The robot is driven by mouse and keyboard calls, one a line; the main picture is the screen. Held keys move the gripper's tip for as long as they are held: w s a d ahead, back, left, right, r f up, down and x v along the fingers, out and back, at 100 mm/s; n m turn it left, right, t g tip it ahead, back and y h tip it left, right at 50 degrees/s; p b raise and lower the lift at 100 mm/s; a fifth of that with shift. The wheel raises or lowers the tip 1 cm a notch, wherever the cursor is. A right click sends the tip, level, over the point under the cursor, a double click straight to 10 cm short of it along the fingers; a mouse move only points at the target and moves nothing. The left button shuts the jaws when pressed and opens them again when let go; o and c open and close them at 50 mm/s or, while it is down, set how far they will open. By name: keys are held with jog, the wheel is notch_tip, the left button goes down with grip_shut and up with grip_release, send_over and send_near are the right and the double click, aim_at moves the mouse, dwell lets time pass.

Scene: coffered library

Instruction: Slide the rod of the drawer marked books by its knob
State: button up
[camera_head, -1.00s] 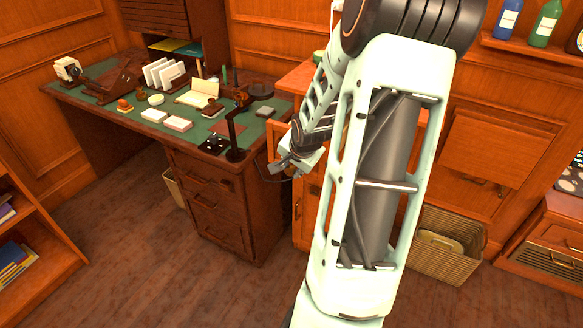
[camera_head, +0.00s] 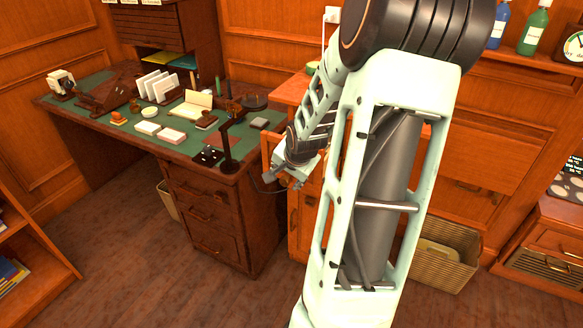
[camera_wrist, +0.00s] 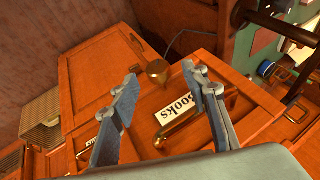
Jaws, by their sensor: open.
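In the wrist view, a wooden drawer front (camera_wrist: 235,125) carries a white label reading "Books" (camera_wrist: 184,104), tilted in the picture. A brass bar-like handle (camera_wrist: 183,126) runs beside the label. My gripper (camera_wrist: 164,82) is open and empty, with one finger on each side of the knob and label in the picture. I cannot tell whether either finger touches anything. In the head view, my gripper (camera_head: 290,176) is beside the desk's right end; the label and knob cannot be made out there.
The green-topped desk (camera_head: 125,130) holds a dark lamp stand (camera_head: 228,150), cards and stationery near my gripper. A wicker basket (camera_head: 440,262) stands on the floor to the right. Another wooden panel (camera_wrist: 105,75) lies left of the drawer in the wrist view.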

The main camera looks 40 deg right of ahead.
jog(key=v, duration=1)
dwell(0.7)
jog(key=shift+s, duration=0.2)
jog(key=shift+w+a+r, duration=0.1)
jog(key=shift+w, duration=0.05)
